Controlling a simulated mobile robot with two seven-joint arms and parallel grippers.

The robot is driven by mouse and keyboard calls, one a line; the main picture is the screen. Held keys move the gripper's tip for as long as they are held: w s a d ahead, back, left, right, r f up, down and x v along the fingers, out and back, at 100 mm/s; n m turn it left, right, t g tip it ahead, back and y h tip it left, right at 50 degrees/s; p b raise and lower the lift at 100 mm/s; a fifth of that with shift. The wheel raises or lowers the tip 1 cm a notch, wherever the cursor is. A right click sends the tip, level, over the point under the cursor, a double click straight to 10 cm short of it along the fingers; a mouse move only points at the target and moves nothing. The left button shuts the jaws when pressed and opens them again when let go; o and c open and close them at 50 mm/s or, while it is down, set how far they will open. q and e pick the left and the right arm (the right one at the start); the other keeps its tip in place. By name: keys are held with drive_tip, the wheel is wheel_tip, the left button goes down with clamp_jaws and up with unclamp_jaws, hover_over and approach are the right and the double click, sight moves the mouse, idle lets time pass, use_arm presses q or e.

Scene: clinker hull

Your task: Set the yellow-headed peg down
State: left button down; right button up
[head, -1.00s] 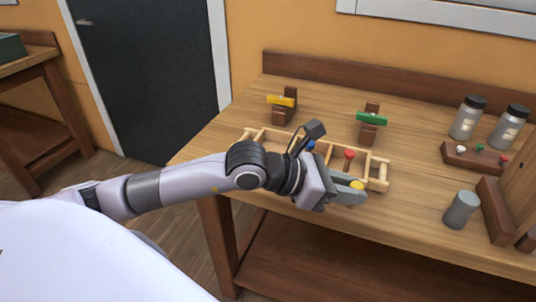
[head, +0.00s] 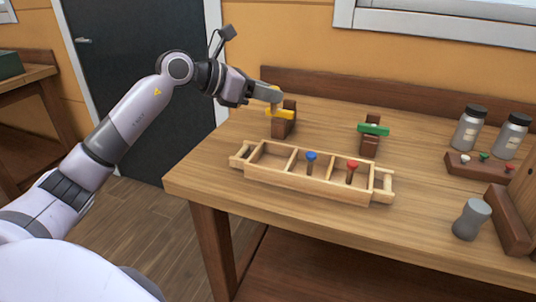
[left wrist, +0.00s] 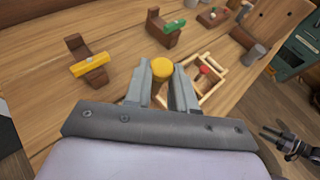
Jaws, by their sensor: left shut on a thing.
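My left gripper (head: 262,94) is shut on the yellow-headed peg (head: 275,96). In the left wrist view the peg's round yellow head (left wrist: 162,68) sits between the fingertips (left wrist: 162,80); its shaft is hidden. In the head view the peg overlaps the brown stand with a yellow bar (head: 281,114); I cannot tell whether they touch. In the left wrist view that stand (left wrist: 90,64) appears left of the gripper, apart from it. A dark gripper, seemingly my right (left wrist: 282,141), shows at the lower right edge; its jaw opening is unclear.
A wooden tray (head: 250,174) holds a blue-headed peg (head: 311,160) and a red-headed peg (head: 351,169); its left compartment is empty. A green-barred stand (head: 372,131) is behind it. Jars (head: 470,128), a peg rack (head: 480,168) and a grey cylinder (head: 471,220) stand right.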

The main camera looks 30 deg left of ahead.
use_arm(q)
wheel_tip(320, 180, down, 14)
drive_tip(key=shift+f+b, duration=0.2)
drive_tip(key=shift+b, duration=0.1)
drive_tip(key=shift+f, duration=0.25)
drive_tip(key=c, duration=0.9)
unclamp_jaws()
drive_tip(key=shift+r, duration=0.1)
drive_tip(key=shift+c, duration=0.2)
drive_tip(key=shift+r, duration=0.1)
drive_tip(key=shift+s+a, duration=0.1)
drive_tip(key=b+v, duration=0.1)
drive_tip(key=v, duration=1)
drive_tip(key=shift+s+r+b, duration=0.2)
drive_tip(key=shift+s+b, duration=0.1)
